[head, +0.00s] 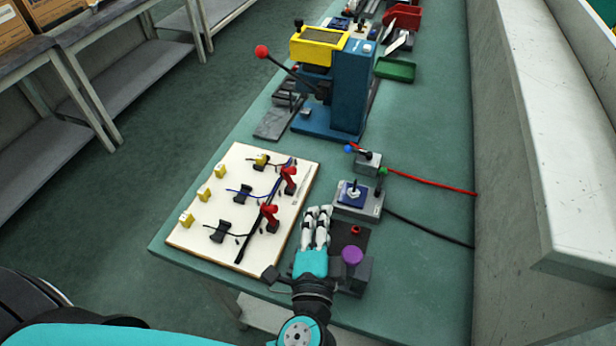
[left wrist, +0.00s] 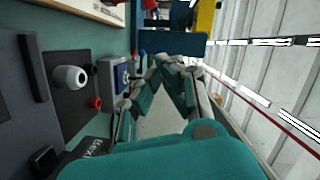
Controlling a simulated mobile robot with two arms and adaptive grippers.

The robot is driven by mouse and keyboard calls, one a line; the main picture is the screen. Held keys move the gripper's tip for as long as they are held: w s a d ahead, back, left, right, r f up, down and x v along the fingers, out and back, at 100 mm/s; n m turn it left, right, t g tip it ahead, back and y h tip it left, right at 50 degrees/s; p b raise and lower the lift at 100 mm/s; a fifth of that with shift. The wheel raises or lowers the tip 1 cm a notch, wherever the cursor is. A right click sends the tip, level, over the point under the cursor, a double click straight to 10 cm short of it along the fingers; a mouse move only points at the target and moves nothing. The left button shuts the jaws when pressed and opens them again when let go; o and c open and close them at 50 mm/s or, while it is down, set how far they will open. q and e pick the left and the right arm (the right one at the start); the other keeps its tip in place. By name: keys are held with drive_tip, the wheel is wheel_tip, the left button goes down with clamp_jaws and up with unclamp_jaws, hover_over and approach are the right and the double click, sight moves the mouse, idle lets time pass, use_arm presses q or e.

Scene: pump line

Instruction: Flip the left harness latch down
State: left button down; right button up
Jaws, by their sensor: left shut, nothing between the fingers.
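A cream harness board (head: 190,238) lies on the green bench, with dark cables, black clips and yellow tags. Two red latches stand along its right side: a nearer one, further left in the picture (head: 269,216), and a farther one (head: 289,180). Both seem to stick up from the board; their exact angle is hard to tell. My left gripper (head: 319,212) is just right of the board, apart from the nearer latch. Its fingers are together and empty, also in the left wrist view (left wrist: 175,62). The board's edge (left wrist: 95,8) shows there at the top. My right gripper is not in view.
A purple knob (head: 352,255) and a small red button (head: 355,230) stand close right of my left gripper. A grey box with a blue plate (head: 353,194) lies beyond. A blue press with a red-ball lever (head: 262,52) stands farther back. Red and black hoses cross the right.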

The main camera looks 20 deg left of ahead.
use_arm(q)
drive_tip(key=w+a+f+p, duration=0.2)
drive_tip(key=w+a, duration=0.3)
drive_tip(key=w, duration=0.5)
drive_tip(key=shift+a+f+p, duration=0.15)
drive_tip(key=shift+a+p, duration=0.25)
drive_tip(key=shift+p, duration=0.45)
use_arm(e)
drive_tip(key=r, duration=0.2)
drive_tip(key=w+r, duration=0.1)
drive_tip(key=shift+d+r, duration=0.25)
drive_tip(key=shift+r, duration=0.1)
use_arm(q)
drive_tip(key=shift+w+a+r+n, duration=0.1)
drive_tip(key=shift+a+r+n, duration=0.25)
drive_tip(key=shift+a+n, duration=0.55)
drive_tip(key=shift+a+r+n+g+h, duration=0.25)
drive_tip(key=shift+a+n, duration=0.2)
drive_tip(key=shift+n, duration=0.55)
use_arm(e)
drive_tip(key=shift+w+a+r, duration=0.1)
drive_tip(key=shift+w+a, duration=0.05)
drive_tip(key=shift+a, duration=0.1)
